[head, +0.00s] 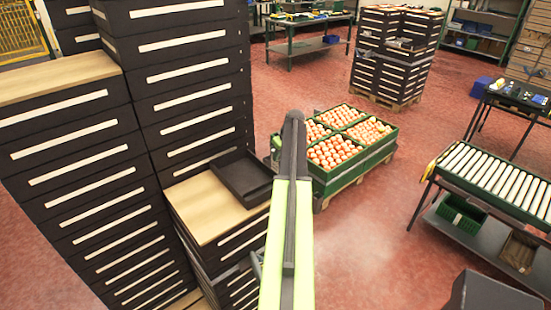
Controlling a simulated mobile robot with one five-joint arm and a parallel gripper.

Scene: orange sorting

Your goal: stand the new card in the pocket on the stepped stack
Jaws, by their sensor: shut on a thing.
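The stepped stack of dark crates with pale front strips (83,150) fills the left side, with columns of different heights. Its lowest step in view has a bare wooden top (205,208). A shallow dark tray (243,180) lies at the back right of that step. I cannot make out a pocket or the new card. My green and dark grey arm rises from the bottom middle, in front of the step's right edge. My gripper cannot be made out; the arm may hide it. A small dark part shows left of the arm, and I cannot tell what it is.
A green crate of oranges (330,158) stands on a pallet behind my arm. A roller table (497,180) is at the right. Another dark crate stack (393,65) stands further back.

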